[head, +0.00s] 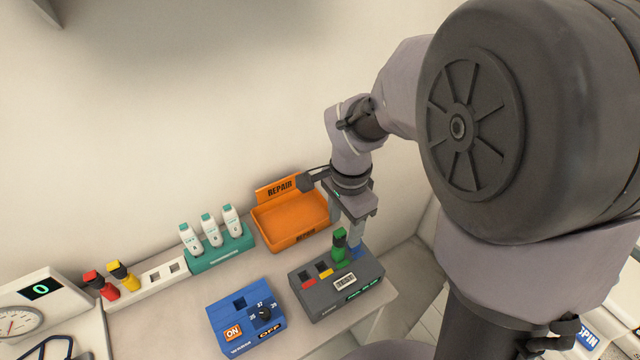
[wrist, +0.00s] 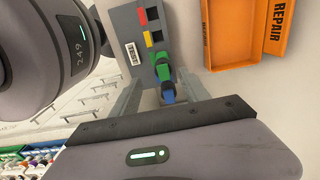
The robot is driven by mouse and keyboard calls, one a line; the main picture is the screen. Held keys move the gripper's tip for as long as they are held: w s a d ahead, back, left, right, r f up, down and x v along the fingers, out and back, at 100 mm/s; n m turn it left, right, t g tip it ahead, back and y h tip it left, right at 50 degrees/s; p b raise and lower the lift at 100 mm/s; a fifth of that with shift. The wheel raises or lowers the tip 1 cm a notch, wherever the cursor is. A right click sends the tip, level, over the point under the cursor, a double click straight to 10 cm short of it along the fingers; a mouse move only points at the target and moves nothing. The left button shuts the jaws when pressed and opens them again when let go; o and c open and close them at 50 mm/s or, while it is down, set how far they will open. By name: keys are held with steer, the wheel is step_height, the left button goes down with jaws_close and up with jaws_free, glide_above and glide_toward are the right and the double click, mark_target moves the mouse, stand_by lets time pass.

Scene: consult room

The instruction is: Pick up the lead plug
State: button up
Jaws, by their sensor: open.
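The pictures do not mark which plug is the lead plug. In the wrist view, the green plug (wrist: 162,68) and the blue part (wrist: 167,91) lie between my fingers. My gripper (wrist: 163,78) is open, its fingers apart on both sides of them. In the head view, my gripper (head: 348,232) is over the box's back right end, partly hiding the blue part.
An orange REPAIR tray (head: 297,238) stands behind the grey box, near my wrist. A blue switch box (head: 240,338) is at its left. A teal rack (head: 222,258) holds white bottles. Red (head: 101,284) and yellow (head: 124,275) plugs stand in a white holder.

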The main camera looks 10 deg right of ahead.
mark_target(338, 250)
steer(key=f, duration=0.3)
steer(key=f+b, duration=0.1)
steer(key=shift+w+f, duration=0.25)
steer(key=shift+f, duration=0.15)
steer(key=f, duration=0.2)
steer(key=f+b, duration=0.1)
steer(key=f, duration=0.1)
steer(key=a+f+b, duration=0.1)
steer(key=f, duration=0.1)
steer(key=shift+d+r, duration=0.1)
jaws_close()
